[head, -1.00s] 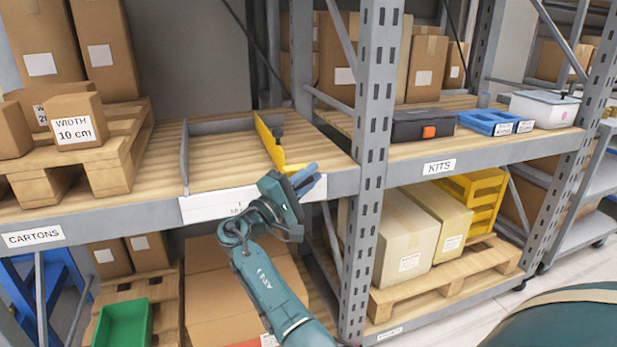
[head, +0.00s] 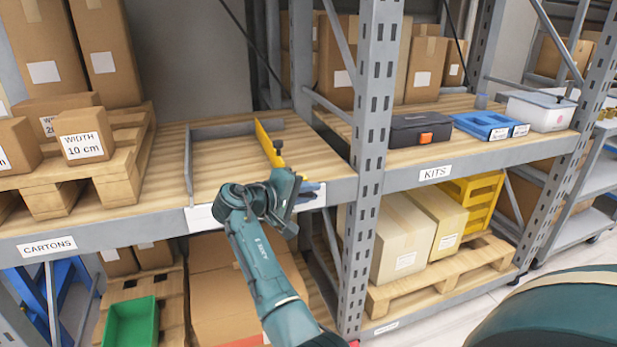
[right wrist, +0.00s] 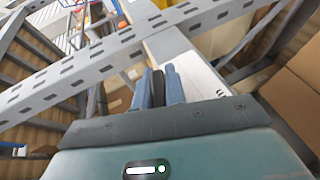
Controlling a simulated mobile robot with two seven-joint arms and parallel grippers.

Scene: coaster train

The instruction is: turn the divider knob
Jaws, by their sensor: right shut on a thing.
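The yellow divider (head: 264,139) stands upright on the wooden shelf deck, with a dark fitting on its right side. My right gripper (head: 308,190) is at the front edge of the shelf, just right of the divider's front end. In the right wrist view its two blue fingers (right wrist: 158,86) are close together with a dark piece, apparently the divider knob (right wrist: 158,90), between them. In the head view my gripper hides the knob and the divider's front foot. My left gripper is not in view.
A grey fixed wall (head: 188,165) bounds the bay on the left. A carton marked 10 cm (head: 83,136) sits on a pallet further left. A rack upright (head: 370,110) stands right of my gripper. The deck between the grey wall and divider is clear.

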